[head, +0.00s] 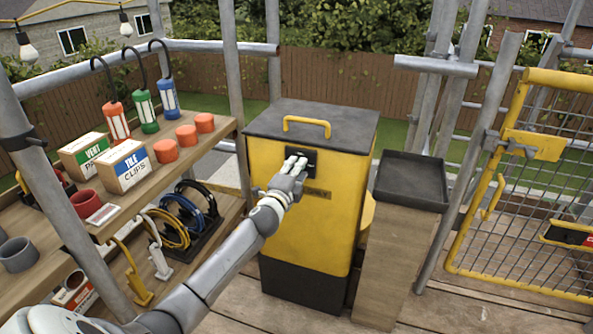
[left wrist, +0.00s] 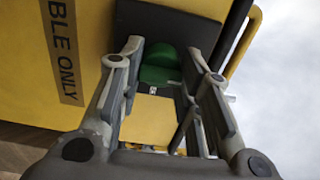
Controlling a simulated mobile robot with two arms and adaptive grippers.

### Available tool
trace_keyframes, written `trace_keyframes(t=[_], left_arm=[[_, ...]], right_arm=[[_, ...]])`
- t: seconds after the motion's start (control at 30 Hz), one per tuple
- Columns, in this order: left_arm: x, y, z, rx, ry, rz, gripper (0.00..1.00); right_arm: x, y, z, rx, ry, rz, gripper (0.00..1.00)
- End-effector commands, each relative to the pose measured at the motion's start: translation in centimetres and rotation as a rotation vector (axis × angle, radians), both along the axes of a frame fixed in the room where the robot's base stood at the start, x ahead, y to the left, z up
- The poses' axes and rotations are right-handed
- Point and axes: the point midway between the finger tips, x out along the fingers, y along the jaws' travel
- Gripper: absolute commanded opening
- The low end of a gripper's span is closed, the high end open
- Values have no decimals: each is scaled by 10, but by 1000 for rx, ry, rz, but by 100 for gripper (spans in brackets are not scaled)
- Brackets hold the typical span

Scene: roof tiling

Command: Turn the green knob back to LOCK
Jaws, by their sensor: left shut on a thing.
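The yellow cabinet (head: 335,225) with a black lid stands in the middle of the head view. A black plate (head: 311,158) is on its front face. My left gripper (head: 297,162) reaches up to this plate from the left and hides the knob in that view. In the left wrist view the green knob (left wrist: 160,65) sits between the two fingers, in front of a dark plate (left wrist: 185,22). The gripper is shut on the knob. The LOCK marking and the knob's pointing direction cannot be read. My right gripper is not in view.
Wooden shelves (head: 160,165) at the left carry boxes, lanterns, orange cups and coiled cables. A post with a black tray (head: 411,180) stands close to the cabinet's right. A yellow mesh gate (head: 520,210) is at the far right. Scaffold poles surround the deck.

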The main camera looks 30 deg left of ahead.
Motion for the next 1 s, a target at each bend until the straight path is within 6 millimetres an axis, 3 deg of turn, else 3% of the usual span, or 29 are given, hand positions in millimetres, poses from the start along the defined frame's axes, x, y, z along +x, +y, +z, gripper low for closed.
trace_keyframes(t=[0.2, 0.23, 0.4, 0.77, 1.0], left_arm=[[0, 1, -1, -3, 1, 2, 8], [0, 1, -1, -3, 1, 2, 33], [0, 0, -1, -1, 2, 1, 54], [-2, 0, -1, 0, 1, 0, 54], [-28, -7, -2, 0, 2, -1, 54]], right_arm=[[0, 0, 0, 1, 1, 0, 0], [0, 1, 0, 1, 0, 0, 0], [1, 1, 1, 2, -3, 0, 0], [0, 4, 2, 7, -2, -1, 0], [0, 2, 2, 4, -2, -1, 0]])
